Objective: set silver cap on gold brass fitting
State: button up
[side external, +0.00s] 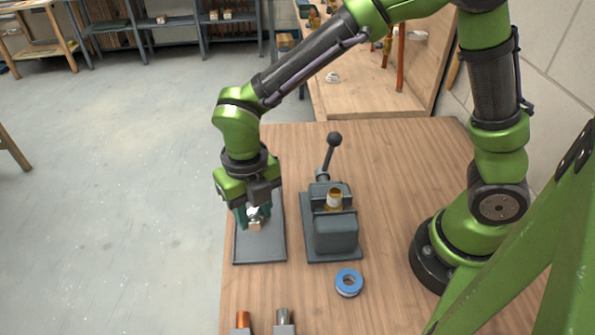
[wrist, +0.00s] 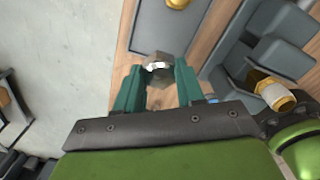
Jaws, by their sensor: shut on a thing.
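The silver cap (wrist: 158,66) is between the green fingertips of my gripper (wrist: 158,82) in the wrist view. In the side view my gripper (side external: 254,217) is shut on the cap (side external: 254,211) over the grey tray (side external: 260,252). Whether the cap touches the tray cannot be told.
A copper-coloured piece (side external: 255,226) shows on the tray just below my gripper. The vise's ball-ended lever (side external: 333,141) stands up behind the fitting. A blue tape roll (side external: 349,282) and two pipe pieces in holders (side external: 242,322) (side external: 284,319) are near the front.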

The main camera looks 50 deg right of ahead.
jog(key=r, duration=0.3)
jog(key=shift+w+d+r, duration=0.25)
jog(key=shift+d+r, duration=0.05)
jog(key=shift+d, duration=0.05)
jog(key=s+d+r+m, duration=0.1)
jog(key=d+r+m, duration=0.1)
jog(key=d+r, duration=0.2)
jog(key=m, duration=0.9)
send_near(335, 191)
jog(key=shift+w, duration=0.15)
jog(key=shift+s+f+m, duration=0.2)
jog(key=shift+f+m, duration=0.05)
jog(key=shift+m, duration=0.25)
jog(key=shift+f, duration=3.35)
